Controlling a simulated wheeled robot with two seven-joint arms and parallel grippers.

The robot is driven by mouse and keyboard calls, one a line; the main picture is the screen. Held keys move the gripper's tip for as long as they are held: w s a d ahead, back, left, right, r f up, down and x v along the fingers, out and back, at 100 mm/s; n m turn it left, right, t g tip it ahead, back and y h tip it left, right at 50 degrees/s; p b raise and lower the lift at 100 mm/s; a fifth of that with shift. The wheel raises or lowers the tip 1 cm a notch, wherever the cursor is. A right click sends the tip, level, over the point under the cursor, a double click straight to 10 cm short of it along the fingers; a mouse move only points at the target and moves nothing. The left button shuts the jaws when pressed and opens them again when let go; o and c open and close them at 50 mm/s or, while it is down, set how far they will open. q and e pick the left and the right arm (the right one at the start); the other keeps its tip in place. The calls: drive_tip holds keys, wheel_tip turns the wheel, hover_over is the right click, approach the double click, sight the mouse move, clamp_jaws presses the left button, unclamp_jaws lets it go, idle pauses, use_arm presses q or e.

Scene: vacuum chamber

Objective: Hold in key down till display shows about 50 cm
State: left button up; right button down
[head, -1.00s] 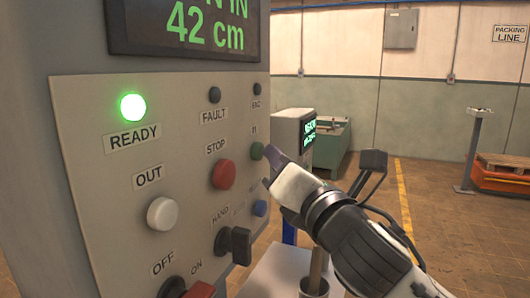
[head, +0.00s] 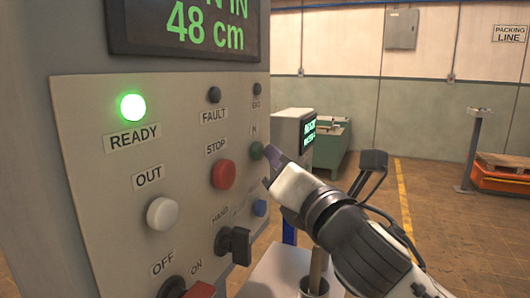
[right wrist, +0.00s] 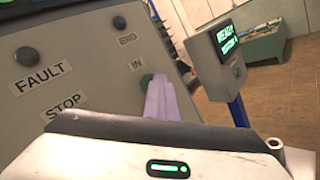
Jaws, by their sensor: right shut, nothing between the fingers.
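The display (head: 190,28) at the top of the control panel (head: 110,225) reads 48 cm in green, with its upper line cut off by the frame. The green IN key (head: 257,150) is at the panel's right side and also shows in the right wrist view (right wrist: 146,79), partly covered by my fingers. My right gripper (head: 271,160) is shut and empty, with its purple fingertips at the IN key; they appear to touch it. In the right wrist view the fingers (right wrist: 165,100) reach up to the key. My left gripper is not in view.
The red STOP button (head: 223,174), white OUT button (head: 162,213) and black HAND switch (head: 235,244) are close by on the panel. The green READY lamp (head: 132,107) is lit. A smaller display unit (head: 294,135) stands behind. Open floor lies to the right.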

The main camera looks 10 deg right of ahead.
drive_tip(key=shift+s+d, duration=0.5)
drive_tip(key=shift+d, duration=0.2)
drive_tip(key=shift+p, duration=0.3)
drive_tip(key=s+d, duration=0.2)
drive_tip(key=d, duration=0.2)
drive_tip(key=shift+s+d+p, duration=0.1)
drive_tip(key=shift+s+p, duration=0.2)
drive_tip(key=shift+s, duration=0.1)
idle(0.9)
